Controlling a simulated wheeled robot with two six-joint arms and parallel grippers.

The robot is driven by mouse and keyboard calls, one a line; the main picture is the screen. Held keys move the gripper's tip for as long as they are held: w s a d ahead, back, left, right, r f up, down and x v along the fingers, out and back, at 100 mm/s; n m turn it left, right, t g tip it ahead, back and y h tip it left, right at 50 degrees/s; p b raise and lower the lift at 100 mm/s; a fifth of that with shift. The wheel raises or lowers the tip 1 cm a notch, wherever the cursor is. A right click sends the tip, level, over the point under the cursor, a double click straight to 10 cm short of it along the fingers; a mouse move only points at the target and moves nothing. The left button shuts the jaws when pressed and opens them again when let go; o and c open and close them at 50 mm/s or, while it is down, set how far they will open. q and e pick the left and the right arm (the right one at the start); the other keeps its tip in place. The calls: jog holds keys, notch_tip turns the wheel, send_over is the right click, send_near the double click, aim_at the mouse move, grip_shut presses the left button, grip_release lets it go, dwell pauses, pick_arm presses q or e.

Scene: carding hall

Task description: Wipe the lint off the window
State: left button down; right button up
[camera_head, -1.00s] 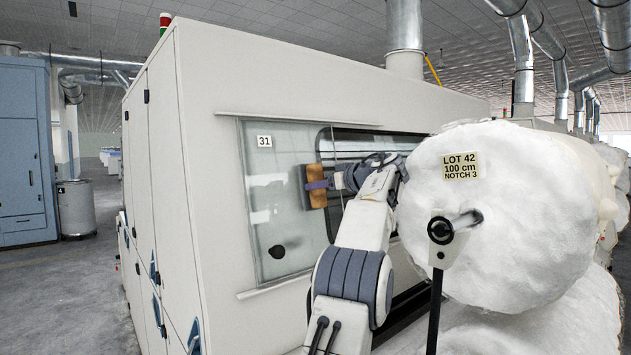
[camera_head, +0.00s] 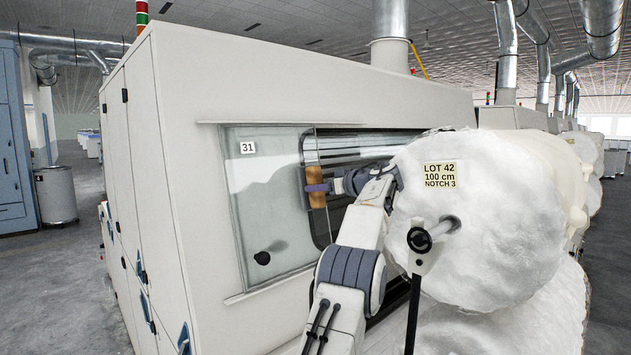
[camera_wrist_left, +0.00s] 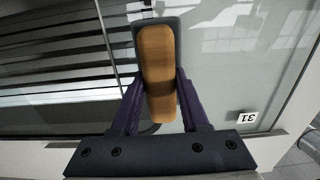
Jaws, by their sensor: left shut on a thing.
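The window (camera_head: 285,215) is a glass pane in the side of a cream machine, with a "31" label and a dark round knob at lower left. It also fills much of the left wrist view (camera_wrist_left: 235,80). My left gripper (camera_head: 317,188) is shut on a wiper (camera_head: 316,200) with a wooden back and a dark grey pad. In the left wrist view, the purple fingers (camera_wrist_left: 160,88) clasp the wiper's wood (camera_wrist_left: 156,55) from both sides. The wiper is at the pane's right part; I cannot tell whether it touches the glass. My right gripper is out of view.
The cream machine (camera_head: 180,180) fills the centre. A grey can (camera_head: 57,195) stands at left, with open floor before it.

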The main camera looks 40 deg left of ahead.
pick_arm(q)
jog(key=shift+w, duration=0.25)
jog(key=shift+d+f, duration=0.1)
jog(key=shift+d, duration=0.25)
jog(key=shift+b+v, duration=1.25)
jog(key=shift+v, duration=1.4)
